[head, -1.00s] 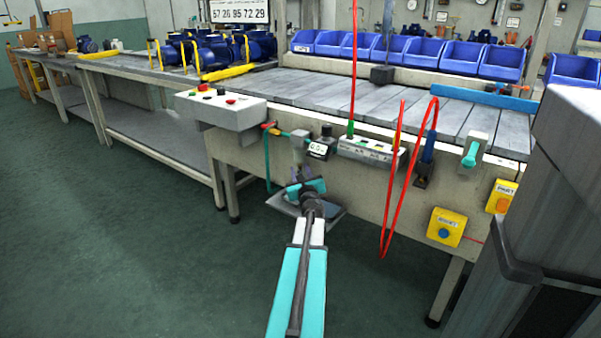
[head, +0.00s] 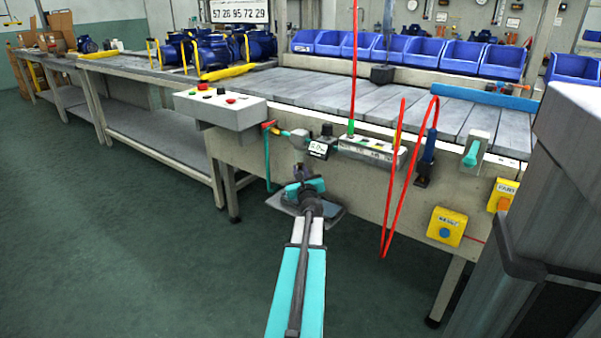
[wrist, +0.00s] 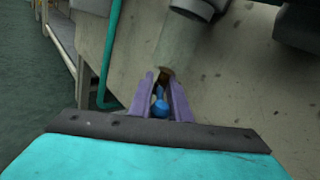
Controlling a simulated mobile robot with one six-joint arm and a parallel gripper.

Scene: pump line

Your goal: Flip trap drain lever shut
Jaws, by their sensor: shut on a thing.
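The trap drain lever (wrist: 161,108) shows in the wrist view as a small blue handle with a rounded end. It sits between the two purple-grey fingers of my gripper (wrist: 163,84), which is shut on it. A brownish fitting (wrist: 166,74) shows just beyond the fingertips. In the head view my gripper (head: 302,174) is at the front face of the line, below the grey trap body (head: 299,140). There the lever is hidden by my gripper and wrist.
A teal pipe (head: 267,160) runs down left of my gripper. A small gauge box (head: 319,148) and a grey control box (head: 220,107) are above. Red hose loops (head: 386,215) hang to the right. Open floor lies to the left.

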